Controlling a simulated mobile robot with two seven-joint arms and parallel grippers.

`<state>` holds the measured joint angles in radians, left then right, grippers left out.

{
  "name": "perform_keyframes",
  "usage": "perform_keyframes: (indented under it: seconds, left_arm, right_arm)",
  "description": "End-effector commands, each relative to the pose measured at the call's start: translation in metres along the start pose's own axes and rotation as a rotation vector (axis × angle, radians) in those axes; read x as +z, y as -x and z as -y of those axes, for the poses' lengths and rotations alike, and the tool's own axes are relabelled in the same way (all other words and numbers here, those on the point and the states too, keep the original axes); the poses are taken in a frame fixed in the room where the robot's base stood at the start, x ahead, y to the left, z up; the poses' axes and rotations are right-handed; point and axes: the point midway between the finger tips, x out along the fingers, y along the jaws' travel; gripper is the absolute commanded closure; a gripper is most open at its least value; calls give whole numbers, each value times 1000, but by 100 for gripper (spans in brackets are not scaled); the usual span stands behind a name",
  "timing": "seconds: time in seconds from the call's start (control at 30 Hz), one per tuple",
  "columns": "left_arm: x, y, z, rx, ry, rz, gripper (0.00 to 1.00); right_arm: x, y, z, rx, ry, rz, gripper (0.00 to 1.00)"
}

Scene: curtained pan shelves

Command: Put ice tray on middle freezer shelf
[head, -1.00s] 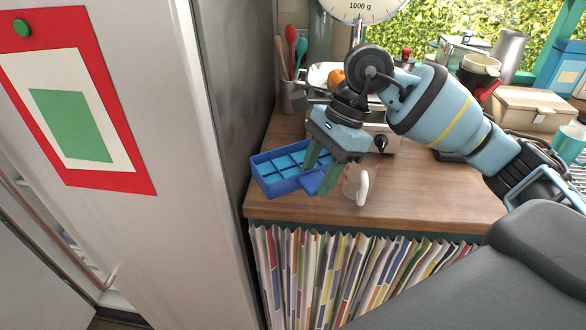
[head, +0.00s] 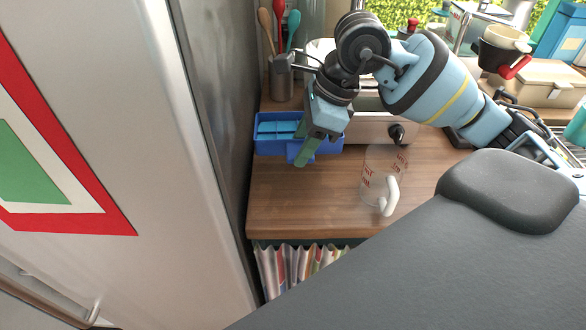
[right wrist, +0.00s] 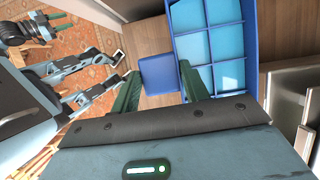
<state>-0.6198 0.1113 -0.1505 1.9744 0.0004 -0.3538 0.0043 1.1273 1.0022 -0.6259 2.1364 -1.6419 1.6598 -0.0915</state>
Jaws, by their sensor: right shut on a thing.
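The blue ice tray (head: 270,148), with lighter blue compartments, is at the left end of the wooden counter, close to the fridge side. My right gripper (head: 303,152) is shut on the tab at its near side. In the right wrist view the tab (right wrist: 158,75) sits between the green fingers (right wrist: 158,88), with the tray (right wrist: 210,45) beyond. I cannot tell whether the tray touches the counter. The tall fridge-freezer (head: 140,120) fills the left; its middle shelf does not show. A small gripper with green fingers, apparently my left (right wrist: 42,28), shows in the right wrist view.
A clear measuring jug (head: 378,180) stands on the counter (head: 300,205) right of the tray. The front left of the counter is bare. A patterned curtain (head: 290,270) hangs below its edge.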

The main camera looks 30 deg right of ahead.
Motion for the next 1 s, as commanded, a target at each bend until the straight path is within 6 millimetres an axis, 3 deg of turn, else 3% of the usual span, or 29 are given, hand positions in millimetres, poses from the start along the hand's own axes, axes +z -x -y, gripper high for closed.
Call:
perform_keyframes:
  seconds: [0.17, 0.4, 0.73, 1.0]
  left_arm:
    - [0, 0, 0, 0, -1, 0, 61]
    - [-2, -1, 2, 0, -10, -3, 61]
    - [-2, -1, 4, 0, -17, -4, 61]
    - [-8, -1, 4, -2, -18, -14, 61]
  right_arm:
    - [-1, -3, 0, 0, 1, 0, 87]
    - [-15, -36, 0, 1, 0, -1, 87]
    - [-20, -50, 0, 0, 1, 1, 87]
    - [-34, -82, 0, -1, 1, 1, 87]
